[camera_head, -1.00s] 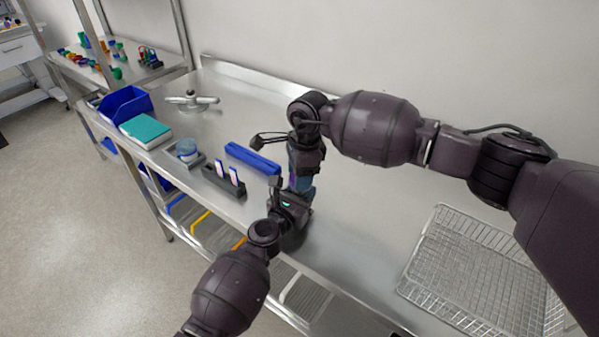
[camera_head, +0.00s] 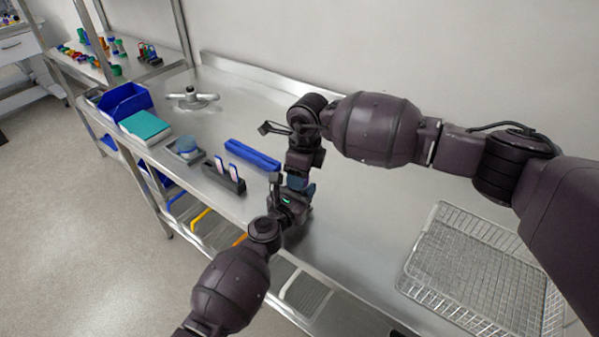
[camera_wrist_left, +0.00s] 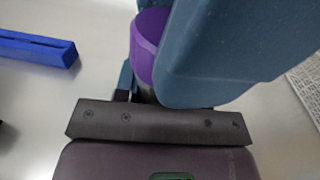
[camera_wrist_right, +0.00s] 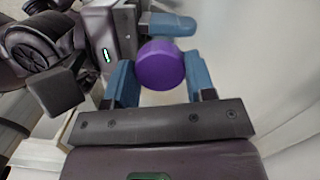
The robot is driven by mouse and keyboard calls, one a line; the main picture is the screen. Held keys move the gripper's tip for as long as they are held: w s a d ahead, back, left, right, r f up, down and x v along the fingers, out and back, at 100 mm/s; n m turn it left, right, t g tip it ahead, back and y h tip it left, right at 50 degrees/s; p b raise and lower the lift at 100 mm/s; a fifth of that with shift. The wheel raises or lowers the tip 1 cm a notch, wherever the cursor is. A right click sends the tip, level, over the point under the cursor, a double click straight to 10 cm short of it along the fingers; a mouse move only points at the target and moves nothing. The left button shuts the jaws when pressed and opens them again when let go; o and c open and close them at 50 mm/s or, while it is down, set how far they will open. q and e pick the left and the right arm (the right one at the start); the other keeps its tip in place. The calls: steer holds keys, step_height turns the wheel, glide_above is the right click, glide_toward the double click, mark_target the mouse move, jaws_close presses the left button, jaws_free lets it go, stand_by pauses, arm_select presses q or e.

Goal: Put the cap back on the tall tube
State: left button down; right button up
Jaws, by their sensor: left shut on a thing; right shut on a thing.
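The purple cap (camera_wrist_right: 160,65) sits between the two blue fingers of my right gripper (camera_wrist_right: 163,80), which is shut on it. The cap's side also shows in the left wrist view (camera_wrist_left: 149,42), beside a large blue finger close to the lens. In the head view my right gripper (camera_head: 297,184) points down right over my left gripper (camera_head: 291,205), and the two nearly meet. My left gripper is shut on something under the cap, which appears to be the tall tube. The tube body is almost wholly hidden by fingers and cap, so I cannot tell whether cap and tube touch.
A wire basket (camera_head: 470,270) stands at the right. Teal box (camera_head: 146,127) and blue bin (camera_head: 125,101) are far left. The bench middle is clear.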

steer(key=m, duration=0.6)
steer(key=shift+m+t+h, duration=0.3)
steer(key=shift+t, duration=0.1)
steer(key=o, duration=0.9)
steer(key=shift+r, duration=0.15)
steer(key=shift+r, duration=2.15)
steer(key=shift+c, duration=0.4)
